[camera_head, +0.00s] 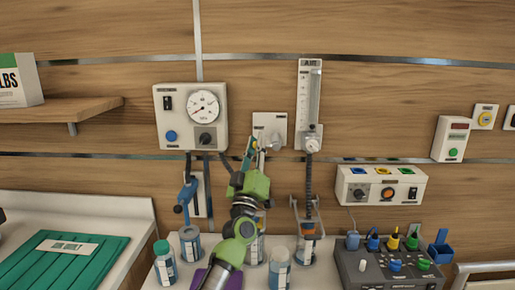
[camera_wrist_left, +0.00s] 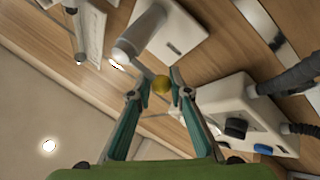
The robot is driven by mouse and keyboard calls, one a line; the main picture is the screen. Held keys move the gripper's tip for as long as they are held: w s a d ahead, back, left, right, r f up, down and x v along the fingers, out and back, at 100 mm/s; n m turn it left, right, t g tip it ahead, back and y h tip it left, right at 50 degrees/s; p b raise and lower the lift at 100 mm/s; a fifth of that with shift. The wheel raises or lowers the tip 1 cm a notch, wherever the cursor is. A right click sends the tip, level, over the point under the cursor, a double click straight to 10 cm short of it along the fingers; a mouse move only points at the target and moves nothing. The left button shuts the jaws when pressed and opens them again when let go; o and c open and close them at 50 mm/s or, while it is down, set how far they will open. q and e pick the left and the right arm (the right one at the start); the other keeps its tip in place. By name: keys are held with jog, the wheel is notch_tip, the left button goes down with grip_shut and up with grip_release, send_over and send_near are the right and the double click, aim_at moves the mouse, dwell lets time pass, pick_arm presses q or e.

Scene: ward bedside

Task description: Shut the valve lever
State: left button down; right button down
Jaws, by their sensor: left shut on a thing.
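The valve is on a pale wall plate (camera_head: 270,125), between the gauge box and the tall flowmeter. A grey cylindrical valve part (camera_wrist_left: 140,32) sticks out from this plate in the left wrist view. A round yellow knob (camera_wrist_left: 162,85), which looks like the lever's end, sits between my left fingertips. My left gripper (camera_head: 252,150) reaches up from below to the plate and is shut on the knob; its fingertips also show in the left wrist view (camera_wrist_left: 161,88). The lever's shaft is mostly hidden, so I cannot tell its exact angle. My right gripper is not in view.
The gauge box (camera_head: 190,118) is close on the left, with a blue-handled fitting (camera_head: 185,194) below. The flowmeter (camera_head: 309,95) is close on the right. Several jars, such as a green-capped one (camera_head: 164,265), stand below. A control box (camera_head: 382,185) is further right.

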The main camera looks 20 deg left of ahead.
pick_arm(q)
jog(key=shift+f+n+y, duration=0.6)
jog(key=shift+n+y, duration=0.3)
jog(key=shift+n, duration=0.1)
jog(key=c, duration=1.9)
grip_release()
jog(key=shift+w+d+r, duration=0.1)
jog(key=v, duration=1.2)
jog(key=shift+r, duration=0.1)
